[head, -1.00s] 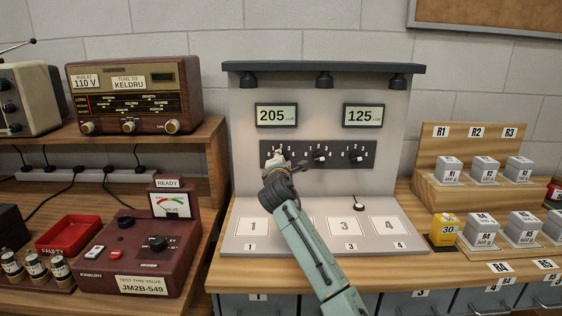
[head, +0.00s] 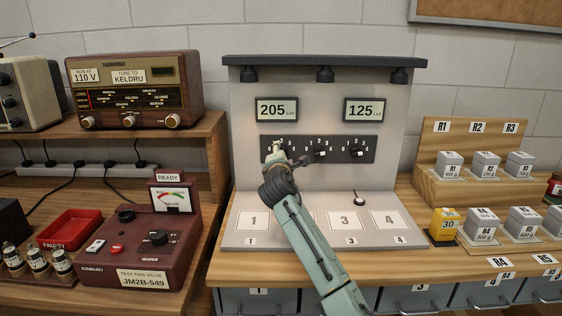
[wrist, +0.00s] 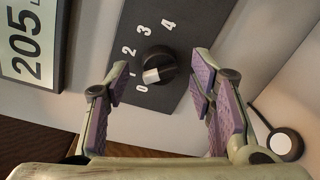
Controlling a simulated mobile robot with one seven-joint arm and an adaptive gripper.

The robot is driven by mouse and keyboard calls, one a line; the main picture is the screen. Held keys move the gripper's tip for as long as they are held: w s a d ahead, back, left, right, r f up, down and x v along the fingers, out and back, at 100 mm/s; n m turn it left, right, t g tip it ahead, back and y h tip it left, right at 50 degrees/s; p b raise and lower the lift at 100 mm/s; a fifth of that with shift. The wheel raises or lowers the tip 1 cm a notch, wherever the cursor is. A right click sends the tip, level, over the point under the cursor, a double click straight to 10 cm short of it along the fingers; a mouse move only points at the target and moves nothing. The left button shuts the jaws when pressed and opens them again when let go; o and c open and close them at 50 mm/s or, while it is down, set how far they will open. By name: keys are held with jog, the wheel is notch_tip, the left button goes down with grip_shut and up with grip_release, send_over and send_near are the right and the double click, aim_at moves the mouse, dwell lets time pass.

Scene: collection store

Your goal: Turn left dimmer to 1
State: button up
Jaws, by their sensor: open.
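The left dimmer is a round black knob (wrist: 158,68) with a white pointer mark, beside a printed scale from 0 to 4. The pointer lies towards the 0 and 1 end; I cannot tell exactly where it sits. My gripper (wrist: 158,75) is open, with one purple-padded finger on each side of the knob and visible gaps to it. In the head view my gripper (head: 285,157) is in front of the left end of the black dimmer panel (head: 334,143) and largely hides that knob. The left display (head: 277,110) reads 205.
The middle knob (head: 320,151) and right knob (head: 356,151) are close by on the panel. The right display (head: 367,110) reads 125. A small black-and-white knob (head: 359,200) stands on the base below. A red tester (head: 150,250) is on the left, grey weights (head: 486,167) on the right.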

jog(key=s, duration=1.1)
jog(key=shift+s+a+r, duration=0.2)
jog(key=shift+s+r, duration=0.1)
jog(key=shift+r, duration=0.05)
